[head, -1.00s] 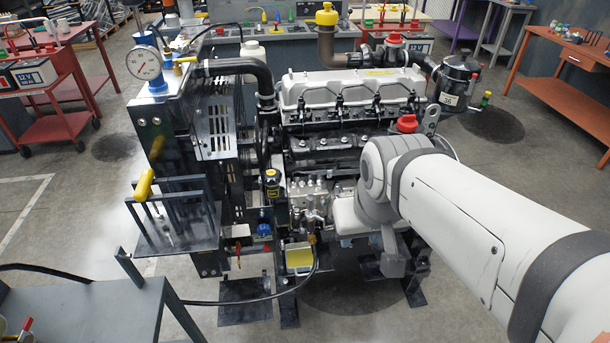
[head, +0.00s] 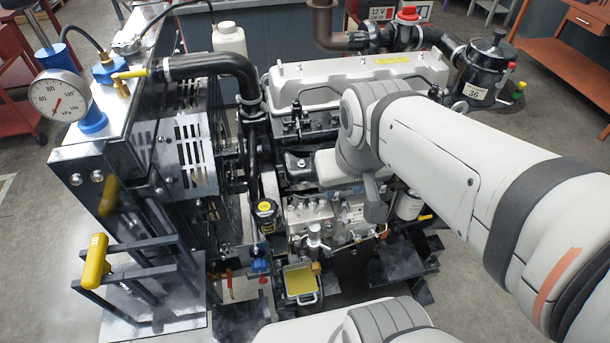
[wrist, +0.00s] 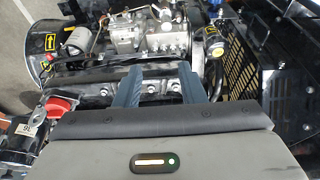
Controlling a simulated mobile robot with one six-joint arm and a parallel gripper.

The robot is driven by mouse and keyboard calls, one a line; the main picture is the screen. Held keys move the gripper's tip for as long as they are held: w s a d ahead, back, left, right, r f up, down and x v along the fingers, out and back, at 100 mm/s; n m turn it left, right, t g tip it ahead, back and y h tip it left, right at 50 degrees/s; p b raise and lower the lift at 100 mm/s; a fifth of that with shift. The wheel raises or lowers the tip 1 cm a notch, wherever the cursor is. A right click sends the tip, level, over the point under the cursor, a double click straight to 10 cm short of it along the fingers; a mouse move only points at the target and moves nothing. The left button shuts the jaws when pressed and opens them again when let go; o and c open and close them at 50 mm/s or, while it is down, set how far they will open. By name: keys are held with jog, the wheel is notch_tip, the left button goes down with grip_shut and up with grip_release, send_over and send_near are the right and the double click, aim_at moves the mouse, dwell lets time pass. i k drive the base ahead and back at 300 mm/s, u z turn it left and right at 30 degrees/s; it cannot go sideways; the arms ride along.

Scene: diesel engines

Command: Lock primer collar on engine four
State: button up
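The engine (head: 360,75) stands in the middle of the head view, with its silver valve cover on top. A black cylinder with a yellow top (head: 265,215) stands upright at the left of the injection pump (head: 335,215); it may be the primer, but I cannot make out its collar. In the wrist view a yellow-topped black cylinder (wrist: 213,38) stands beside the pump (wrist: 148,32). My gripper (wrist: 158,85) shows two blue-grey fingers apart, with nothing between them, over the engine. The fingertips are apart from the yellow-topped cylinder. In the head view my arm hides part of the engine.
A frame with a pressure gauge (head: 60,98) and yellow handle (head: 95,260) stands at the left. A black hose (head: 215,65) arches to the engine. A small yellow tray (head: 300,282) sits low in front. A black canister marked 36 (head: 484,68) is at the right.

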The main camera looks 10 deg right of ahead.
aim_at(316, 245)
jog(key=k, duration=1.3)
jog(key=z, duration=0.35)
jog(key=i, duration=0.85)
jog(key=z, duration=0.2)
